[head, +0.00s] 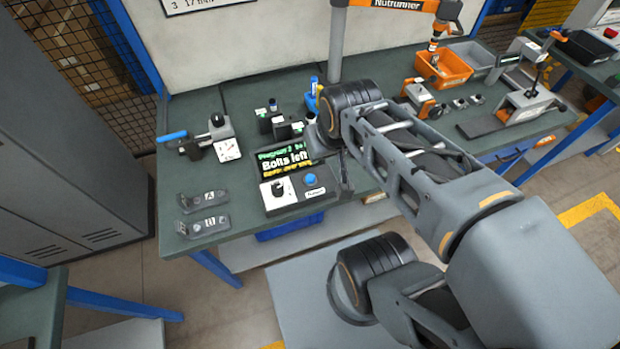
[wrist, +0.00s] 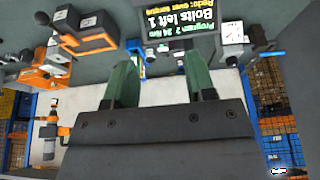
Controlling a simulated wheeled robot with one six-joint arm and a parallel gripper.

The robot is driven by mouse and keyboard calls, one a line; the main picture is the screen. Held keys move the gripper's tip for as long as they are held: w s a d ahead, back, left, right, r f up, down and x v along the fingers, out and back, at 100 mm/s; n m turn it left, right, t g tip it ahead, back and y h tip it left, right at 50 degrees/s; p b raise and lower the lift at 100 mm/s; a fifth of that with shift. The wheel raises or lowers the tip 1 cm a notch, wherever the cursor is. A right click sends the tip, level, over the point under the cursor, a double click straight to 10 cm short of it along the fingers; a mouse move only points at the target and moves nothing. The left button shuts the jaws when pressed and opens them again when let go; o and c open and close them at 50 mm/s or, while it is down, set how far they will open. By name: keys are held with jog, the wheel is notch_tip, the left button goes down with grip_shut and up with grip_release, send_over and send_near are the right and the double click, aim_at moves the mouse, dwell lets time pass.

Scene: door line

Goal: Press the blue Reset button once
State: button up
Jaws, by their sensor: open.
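The box's dark screen (head: 285,162) shows "Bolts left"; in the wrist view the screen (wrist: 184,30) appears upside down and reads "Bolts left 1" and "Redo: over torque". My gripper (wrist: 162,76) is open and empty, its two greenish fingers apart. In the head view it is mostly hidden by my arm, close to the right side of the box. The button does not show in the wrist view.
A blue-handled tool (head: 205,140) and two grey brackets (head: 203,211) lie on the bench left of the box. Small black blocks (head: 275,122) stand behind the screen. An orange bin (head: 443,69) and a clamp fixture (head: 525,100) are at the right.

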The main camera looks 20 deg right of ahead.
grip_shut()
dwell(1.4)
